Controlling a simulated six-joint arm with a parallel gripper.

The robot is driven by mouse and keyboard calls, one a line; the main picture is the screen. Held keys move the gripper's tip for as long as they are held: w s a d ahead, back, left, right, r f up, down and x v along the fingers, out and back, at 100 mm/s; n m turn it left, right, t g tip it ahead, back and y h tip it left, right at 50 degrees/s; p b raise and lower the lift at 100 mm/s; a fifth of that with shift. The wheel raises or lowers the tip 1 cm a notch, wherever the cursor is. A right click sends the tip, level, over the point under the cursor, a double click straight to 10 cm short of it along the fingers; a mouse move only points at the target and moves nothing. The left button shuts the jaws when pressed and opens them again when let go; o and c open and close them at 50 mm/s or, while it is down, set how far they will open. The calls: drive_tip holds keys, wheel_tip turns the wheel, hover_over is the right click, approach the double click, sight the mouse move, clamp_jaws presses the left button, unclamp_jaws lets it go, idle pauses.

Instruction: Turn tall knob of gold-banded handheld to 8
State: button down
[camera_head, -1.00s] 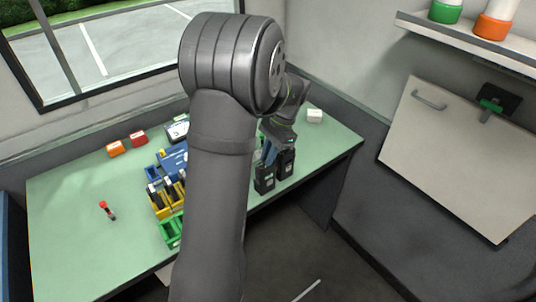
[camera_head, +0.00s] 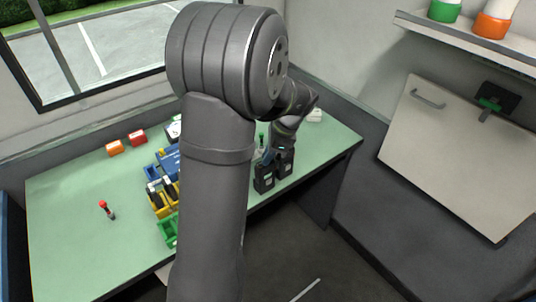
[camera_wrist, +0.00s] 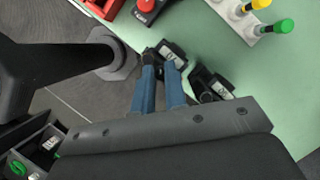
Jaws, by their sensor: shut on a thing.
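Two dark handhelds stand side by side near the front edge of the green table, a left one (camera_head: 264,180) and a right one (camera_head: 285,164). In the wrist view, one handheld (camera_wrist: 174,51) lies at my fingertips and the other (camera_wrist: 212,88) is to its right. I cannot make out a gold band on either. My gripper (camera_wrist: 160,68), with blue fingers, is shut on a small part at the top of the first handheld, seemingly its knob. The fingers hide the knob and its marks. In the head view my gripper (camera_head: 268,154) is small and partly hidden.
Yellow bins (camera_head: 158,207) and green bins (camera_head: 167,233) stand left of my arm, beside a blue one (camera_head: 168,160). A white holder (camera_wrist: 240,17) is near the handhelds.

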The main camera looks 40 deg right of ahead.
idle(0.4)
drive_tip(key=c, duration=1.5)
unclamp_jaws()
drive_tip(key=shift+o, duration=0.2)
drive_tip(key=v, duration=1.7)
drive_tip(key=shift+r, duration=0.2)
drive_tip(key=shift+s, duration=0.1)
